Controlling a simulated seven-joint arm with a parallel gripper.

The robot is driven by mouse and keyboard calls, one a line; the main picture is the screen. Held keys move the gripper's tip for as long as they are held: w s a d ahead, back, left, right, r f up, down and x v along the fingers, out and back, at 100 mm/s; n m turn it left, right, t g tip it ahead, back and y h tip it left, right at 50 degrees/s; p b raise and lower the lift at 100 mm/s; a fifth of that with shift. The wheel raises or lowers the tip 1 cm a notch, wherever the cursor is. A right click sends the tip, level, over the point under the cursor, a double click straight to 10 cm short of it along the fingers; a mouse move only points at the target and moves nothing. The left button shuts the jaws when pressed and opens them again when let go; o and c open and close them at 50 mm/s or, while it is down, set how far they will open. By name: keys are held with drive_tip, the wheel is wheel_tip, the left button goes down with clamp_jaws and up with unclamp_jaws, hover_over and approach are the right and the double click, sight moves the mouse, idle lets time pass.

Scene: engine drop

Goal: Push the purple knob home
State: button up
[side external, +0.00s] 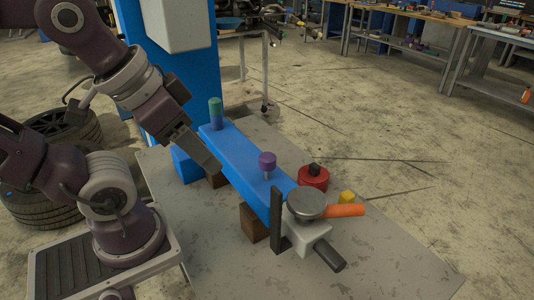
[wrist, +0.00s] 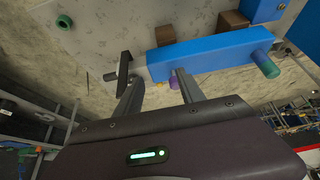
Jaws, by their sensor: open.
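The purple knob (side external: 267,160) stands upright on a thin metal stem near the middle of the long blue beam (side external: 245,165); some stem shows between the knob and the beam. In the wrist view the purple knob (wrist: 174,82) is partly hidden behind one finger, below the blue beam (wrist: 205,52). My gripper (side external: 210,160) is to the left of the knob in the side view, apart from it, pointing down and right. Its fingers (wrist: 158,86) are spread apart in the wrist view, with nothing held between them.
A green-topped knob (side external: 215,108) stands at the beam's far end. A grey disc (side external: 306,203) with an orange handle (side external: 345,210), a dark upright plate (side external: 277,220) and a red part (side external: 313,177) crowd the near end. Wooden blocks (side external: 253,222) support the beam. The grey table is clear at front right.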

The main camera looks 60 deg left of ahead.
drive_tip(key=shift+c, duration=0.7)
drive_tip(key=w+r+g, duration=0.1)
drive_tip(key=w+r, duration=0.3)
drive_tip(key=w+a+r+g, duration=0.1)
drive_tip(key=w, duration=0.1)
drive_tip(key=shift+w+r+g, duration=0.3)
drive_tip(key=shift+w+r, duration=0.1)
clamp_jaws()
wheel_tip(320, 180, up, 2)
drive_tip(key=g, duration=0.3)
hover_over(267, 156)
wheel_tip(267, 156, down, 13)
drive_tip(key=shift+f, duration=0.2)
